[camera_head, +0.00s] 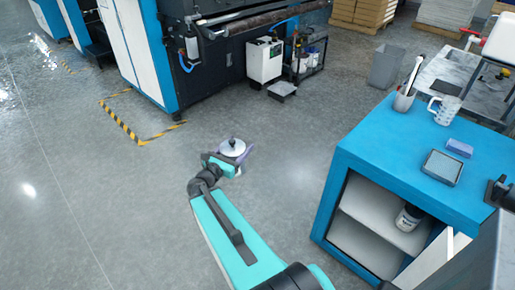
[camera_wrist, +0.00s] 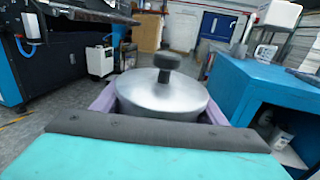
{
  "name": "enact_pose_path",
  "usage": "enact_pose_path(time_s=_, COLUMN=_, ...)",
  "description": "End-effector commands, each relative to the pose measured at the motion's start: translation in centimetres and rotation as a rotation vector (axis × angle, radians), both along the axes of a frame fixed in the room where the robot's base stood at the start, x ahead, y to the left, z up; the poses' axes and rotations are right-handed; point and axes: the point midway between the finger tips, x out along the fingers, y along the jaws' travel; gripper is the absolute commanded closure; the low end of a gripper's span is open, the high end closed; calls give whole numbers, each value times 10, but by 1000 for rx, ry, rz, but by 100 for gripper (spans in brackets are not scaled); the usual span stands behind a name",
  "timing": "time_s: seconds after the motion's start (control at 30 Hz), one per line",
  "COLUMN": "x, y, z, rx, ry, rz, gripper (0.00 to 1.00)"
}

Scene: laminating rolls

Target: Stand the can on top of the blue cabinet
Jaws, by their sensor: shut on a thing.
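The can is silver with a domed lid and a dark knob. In the wrist view the can (camera_wrist: 163,92) sits upright between the purple fingers of my gripper (camera_wrist: 160,103), which is shut on it. In the head view the can (camera_head: 232,147) and my gripper (camera_head: 233,152) are out over open floor, left of the blue cabinet (camera_head: 365,150). The blue cabinet (camera_wrist: 240,85) also shows at the right in the wrist view, apart from the can. The can's lower part is hidden by my gripper.
The top's near-left part is bare. A large machine (camera_head: 230,50) stands behind.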

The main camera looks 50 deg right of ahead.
Motion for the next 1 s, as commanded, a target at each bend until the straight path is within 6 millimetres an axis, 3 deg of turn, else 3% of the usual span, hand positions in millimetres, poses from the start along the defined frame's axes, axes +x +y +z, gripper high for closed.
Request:
enact_pose_path(time_s=0.5, x=76, y=117, z=53, rx=1, ry=-1, rz=152, gripper=95)
enact_pose_path(time_s=1.0, x=121, y=240, z=97, rx=4, ry=0, rz=301, gripper=95)
